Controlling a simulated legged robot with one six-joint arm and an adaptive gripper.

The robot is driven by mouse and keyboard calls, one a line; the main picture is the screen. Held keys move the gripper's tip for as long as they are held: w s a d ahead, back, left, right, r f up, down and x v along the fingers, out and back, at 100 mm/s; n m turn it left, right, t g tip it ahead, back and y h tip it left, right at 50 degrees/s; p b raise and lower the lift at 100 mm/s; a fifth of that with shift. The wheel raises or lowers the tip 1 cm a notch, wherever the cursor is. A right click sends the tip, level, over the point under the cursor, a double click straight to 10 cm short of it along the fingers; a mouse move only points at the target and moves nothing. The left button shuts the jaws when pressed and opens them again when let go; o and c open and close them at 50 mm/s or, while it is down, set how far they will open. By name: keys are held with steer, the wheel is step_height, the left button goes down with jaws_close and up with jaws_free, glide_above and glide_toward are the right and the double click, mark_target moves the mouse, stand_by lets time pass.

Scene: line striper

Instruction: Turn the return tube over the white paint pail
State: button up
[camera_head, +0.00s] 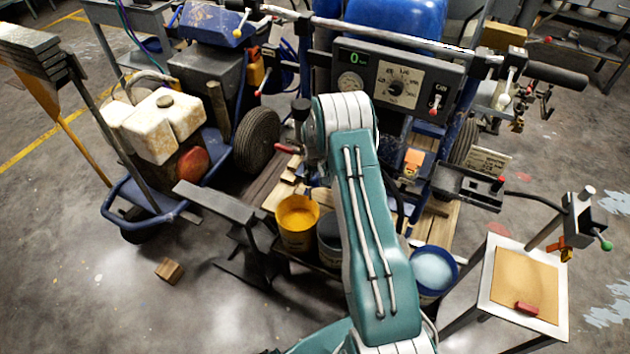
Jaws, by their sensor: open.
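A blue pail (455,287) with pale, whitish paint stands at the right of the wooden pallet, right of my arm. A yellow pail (298,240) with yellow paint stands left of my arm. A dark grey pail (328,238) between them is partly covered by my arm. A black curved tube (401,212) shows just right of my arm, above the pails; I cannot tell whether it is the return tube or where its end points. My teal arm rises from the bottom middle to its bent elbow. My gripper is hidden behind the arm.
The striper's control panel (395,88) and handlebar (400,38) stand behind the arm. A small stand with a tan board (526,280) is at right. A white-tank machine (160,125) is at left. A wooden block (170,271) lies on open floor at lower left.

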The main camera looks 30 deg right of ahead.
steer(key=shift+f, duration=0.75)
jaws_close()
